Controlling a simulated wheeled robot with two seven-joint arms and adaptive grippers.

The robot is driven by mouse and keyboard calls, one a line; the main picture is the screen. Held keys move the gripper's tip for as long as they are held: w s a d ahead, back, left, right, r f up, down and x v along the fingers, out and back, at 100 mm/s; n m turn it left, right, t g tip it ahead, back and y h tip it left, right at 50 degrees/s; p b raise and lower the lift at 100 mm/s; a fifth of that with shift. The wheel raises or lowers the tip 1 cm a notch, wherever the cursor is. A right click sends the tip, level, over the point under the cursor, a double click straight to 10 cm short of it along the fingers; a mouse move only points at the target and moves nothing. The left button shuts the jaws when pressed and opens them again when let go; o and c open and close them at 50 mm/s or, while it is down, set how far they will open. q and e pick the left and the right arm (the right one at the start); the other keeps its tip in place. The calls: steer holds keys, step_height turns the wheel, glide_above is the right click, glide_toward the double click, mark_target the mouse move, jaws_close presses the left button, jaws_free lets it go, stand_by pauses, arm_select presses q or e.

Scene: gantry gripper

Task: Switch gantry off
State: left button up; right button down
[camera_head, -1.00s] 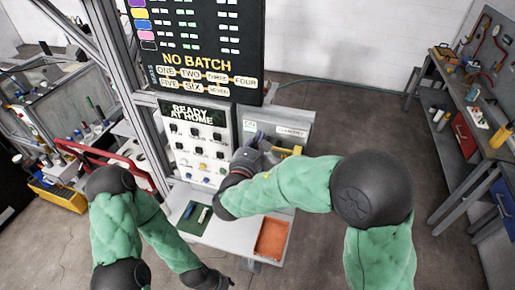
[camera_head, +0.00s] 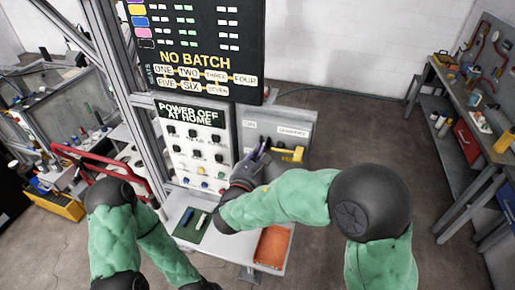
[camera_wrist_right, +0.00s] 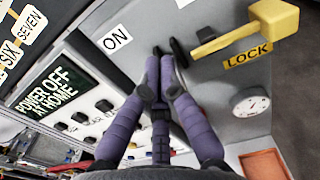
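The display panel (camera_head: 190,112) reads "POWER OFF AT HOME" above a white board of knobs and buttons (camera_head: 200,155). It also shows in the wrist view (camera_wrist_right: 60,90). To its right is a grey switch box (camera_head: 290,122) with an "ON" label (camera_wrist_right: 115,39). A black switch handle (camera_wrist_right: 179,52) sits below the label, beside a yellow handle (camera_wrist_right: 265,25) marked "LOCK". My right gripper (camera_wrist_right: 160,62) has its purple fingers at the black handle; contact and closure are unclear. It shows in the head view (camera_head: 262,150). My left gripper (camera_head: 205,284) is low at the bottom edge, mostly cut off.
A shelf below the panel holds a green mat (camera_head: 188,234) with small items and an orange tray (camera_head: 271,246). A round gauge (camera_wrist_right: 250,102) is on the box. A red rail (camera_head: 95,158) stands left. A workbench (camera_head: 470,85) is far right, with open floor between.

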steer(key=r+v, duration=0.1)
steer(key=v, duration=0.8)
steer(key=shift+r, duration=0.15)
stand_by(0.7)
